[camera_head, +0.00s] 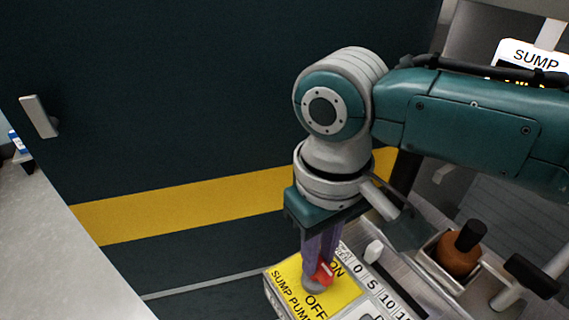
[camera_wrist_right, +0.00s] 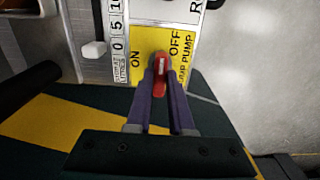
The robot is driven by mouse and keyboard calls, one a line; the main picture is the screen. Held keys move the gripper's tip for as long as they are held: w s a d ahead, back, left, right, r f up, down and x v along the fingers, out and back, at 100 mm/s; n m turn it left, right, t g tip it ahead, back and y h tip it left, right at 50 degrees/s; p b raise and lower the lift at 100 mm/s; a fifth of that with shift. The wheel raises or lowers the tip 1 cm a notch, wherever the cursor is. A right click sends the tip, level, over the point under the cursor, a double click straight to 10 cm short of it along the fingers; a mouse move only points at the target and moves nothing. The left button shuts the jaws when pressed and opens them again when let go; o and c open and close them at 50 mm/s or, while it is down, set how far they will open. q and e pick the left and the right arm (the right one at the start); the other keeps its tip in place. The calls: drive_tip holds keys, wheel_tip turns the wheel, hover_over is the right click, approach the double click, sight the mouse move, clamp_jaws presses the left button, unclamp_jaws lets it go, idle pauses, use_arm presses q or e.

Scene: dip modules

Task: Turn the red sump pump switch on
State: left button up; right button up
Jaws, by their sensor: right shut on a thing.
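The red sump pump switch (camera_head: 325,274) sits on a yellow plate (camera_head: 343,291) marked ON, OFF and SUMP PUMP. In the right wrist view the red switch (camera_wrist_right: 161,68) stands between the ON and OFF labels, and its exact setting is hard to tell. My right gripper (camera_head: 318,272) points down at the plate, with its purple fingers shut on the red switch. The fingertips (camera_wrist_right: 161,78) hide part of the switch's sides and base. My left gripper is in neither view.
A white scale (camera_head: 373,284) with numbers and a white slider knob (camera_head: 374,251) lie right beside the plate. A brown round thing with a black handle (camera_head: 460,252) stands further right. A grey counter (camera_head: 60,250) is at the left.

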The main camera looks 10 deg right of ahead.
clamp_jaws()
drive_tip(key=shift+r+n+p, duration=0.15)
drive_tip(key=shift+n+p, duration=0.5)
drive_tip(key=shift+n, duration=0.15)
drive_tip(key=n+p, duration=0.1)
drive_tip(key=n, duration=0.1)
drive_tip(key=shift+n, duration=0.3)
drive_tip(key=n+p, duration=0.1)
drive_tip(key=n, duration=0.4)
drive_tip(key=shift+p, duration=0.35)
drive_tip(key=n, duration=0.4)
drive_tip(key=shift+n, duration=2.3)
